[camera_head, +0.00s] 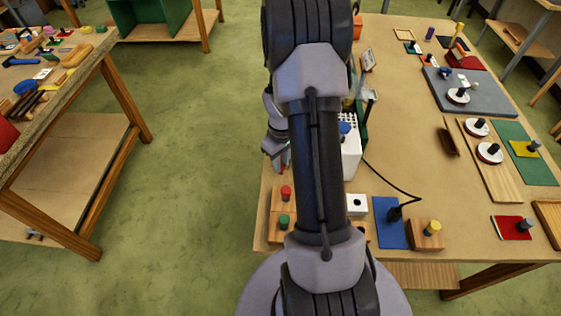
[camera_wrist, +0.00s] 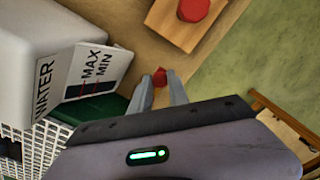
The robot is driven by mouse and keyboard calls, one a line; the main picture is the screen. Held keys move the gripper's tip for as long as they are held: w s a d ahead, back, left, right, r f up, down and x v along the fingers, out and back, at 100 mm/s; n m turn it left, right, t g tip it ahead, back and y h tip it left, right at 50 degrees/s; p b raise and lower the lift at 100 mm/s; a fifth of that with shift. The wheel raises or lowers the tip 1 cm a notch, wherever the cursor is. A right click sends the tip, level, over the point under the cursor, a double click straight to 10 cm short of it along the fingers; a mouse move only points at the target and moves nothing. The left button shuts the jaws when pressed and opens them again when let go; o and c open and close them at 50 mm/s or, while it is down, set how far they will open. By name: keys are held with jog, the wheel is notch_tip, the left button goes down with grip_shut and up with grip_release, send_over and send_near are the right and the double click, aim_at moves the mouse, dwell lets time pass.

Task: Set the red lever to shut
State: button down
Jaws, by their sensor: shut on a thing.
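The red lever (camera_wrist: 160,75) shows in the wrist view as a small red end between the fingertips of my gripper (camera_wrist: 161,85). The fingers are closed on it from both sides. The rest of the lever is hidden, so I cannot tell its setting. In the head view my gripper (camera_head: 275,153) points down at the table's left edge, beside a white box (camera_head: 351,160). My arm hides much of that box. In the wrist view the white box (camera_wrist: 40,50) is marked WATER and has a MAX/MIN gauge (camera_wrist: 98,70).
A wooden block with a red button (camera_head: 286,192) and a green button (camera_head: 284,222) stands close in front of my gripper. A blue mat (camera_head: 390,232), a black cable (camera_head: 395,178) and a grey board (camera_head: 470,100) lie right. Open floor is left.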

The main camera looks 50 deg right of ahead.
jog(key=c, duration=1.3)
grip_release()
jog(key=shift+o, duration=0.2)
notch_tip(320, 180, up, 17)
jog(key=p, duration=0.4)
jog(key=shift+r, duration=0.2)
